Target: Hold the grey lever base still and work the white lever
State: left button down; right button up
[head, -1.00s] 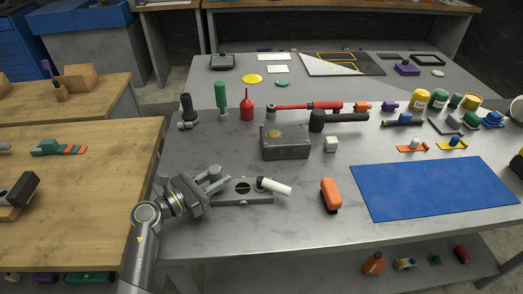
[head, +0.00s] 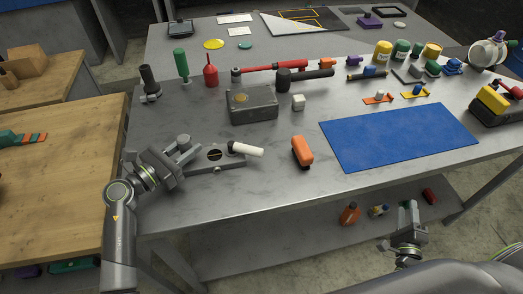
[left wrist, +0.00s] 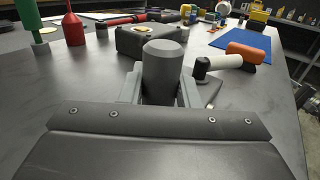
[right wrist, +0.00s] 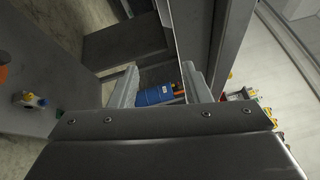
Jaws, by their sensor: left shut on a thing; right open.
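The grey lever base (head: 230,164) lies on the table near the front left edge. The white lever (head: 246,149) rises from its right part and points right; it also shows in the left wrist view (left wrist: 232,60). My left gripper (head: 186,153) is shut on a grey upright post at the left end of the lever base, which stands between its fingers in the left wrist view (left wrist: 162,72). The fingers hide part of the base. My right gripper (head: 409,212) is open and empty, low in front of the table's front edge, away from the lever.
An orange object (head: 302,152) lies right of the lever, and a blue mat (head: 398,135) lies beyond it. A grey metal box (head: 252,105) stands behind. A lower shelf (head: 300,228) holds several small items. The table between lever and orange object is clear.

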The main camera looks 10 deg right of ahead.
jog(key=w+d+r+m+t+h, duration=0.1)
jog(key=d+r+m+t+h, duration=0.3)
jog(key=r, duration=0.6)
jog(key=w+a+r+m+g+h, duration=0.1)
jog(key=r+m, duration=0.5)
jog(key=r, duration=0.4)
jog(key=w+a+r+n+t+y, duration=0.2)
jog(key=w+a+r+n+y, duration=0.15)
jog(key=w+n, duration=0.25)
jog(key=w+a+r+n+t+y, duration=0.1)
jog(key=w+a+r+n+y, duration=0.15)
jog(key=w+n+y, duration=0.3)
jog(key=w+a+r+n+g+y, duration=0.2)
jog(key=w+a+r+n+y, duration=0.15)
jog(key=a+n, duration=0.45)
jog(key=w+a+r+n+g+y, duration=0.25)
jog(key=w+a+n+y, duration=0.2)
jog(key=n, duration=0.75)
jog(key=w+a+r+n+g+y, duration=0.1)
jog(key=w+a+r+n+y, duration=0.3)
jog(key=n, duration=0.6)
jog(key=n+g+y, duration=0.4)
jog(key=n+g, duration=0.5)
send_near(262, 152)
jog(key=shift+t, duration=0.25)
jog(key=x, duration=1)
jog(key=shift+s+a+f, duration=0.1)
jog(key=shift+f, duration=0.05)
